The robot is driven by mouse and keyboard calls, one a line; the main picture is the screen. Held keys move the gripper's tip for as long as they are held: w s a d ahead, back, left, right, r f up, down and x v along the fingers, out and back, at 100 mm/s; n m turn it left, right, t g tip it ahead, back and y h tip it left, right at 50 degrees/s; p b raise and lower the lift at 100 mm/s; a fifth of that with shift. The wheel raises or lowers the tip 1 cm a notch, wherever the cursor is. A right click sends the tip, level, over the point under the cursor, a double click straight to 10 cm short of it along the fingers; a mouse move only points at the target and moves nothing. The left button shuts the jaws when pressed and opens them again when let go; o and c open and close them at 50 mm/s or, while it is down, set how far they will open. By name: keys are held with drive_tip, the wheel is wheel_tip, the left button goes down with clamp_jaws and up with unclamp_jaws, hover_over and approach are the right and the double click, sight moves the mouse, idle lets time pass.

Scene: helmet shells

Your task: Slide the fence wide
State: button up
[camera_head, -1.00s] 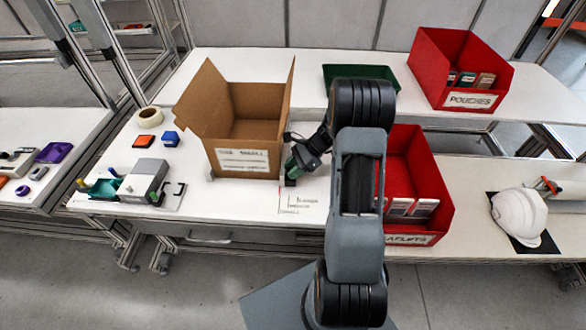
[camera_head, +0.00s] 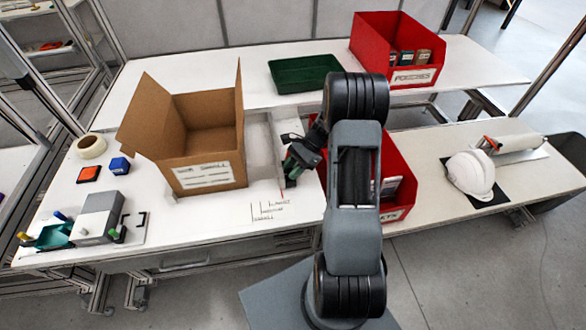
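A pale, upright fence (camera_head: 278,145) stands on the white table to the right of the open cardboard box (camera_head: 205,143), with a gap between them. My gripper (camera_head: 292,163) is at the fence's near right end, low over the table. A dark green part shows at the fingers; I cannot tell whether it belongs to the gripper or the fence. The fingers are small and partly hidden, so their opening is unclear. Printed scale marks (camera_head: 268,210) with small labels lie on the table in front of the fence. A thin red line shows near the fence's foot.
A red leaflet bin (camera_head: 398,206) stands close to the right, partly behind my arm. A green tray (camera_head: 300,73) and red pouch bin (camera_head: 388,50) are on the back table. A white helmet shell (camera_head: 470,173) is at right. Tape (camera_head: 90,146) and a grey device (camera_head: 98,218) are at left.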

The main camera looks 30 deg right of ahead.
drive_tip(key=shift+o, duration=0.7)
drive_tip(key=shift+s, duration=0.1)
drive_tip(key=shift+d+r, duration=0.2)
drive_tip(key=shift+d, duration=0.05)
drive_tip(key=b+v, duration=0.1)
drive_tip(key=v, duration=1.2)
drive_tip(key=shift+r, duration=0.15)
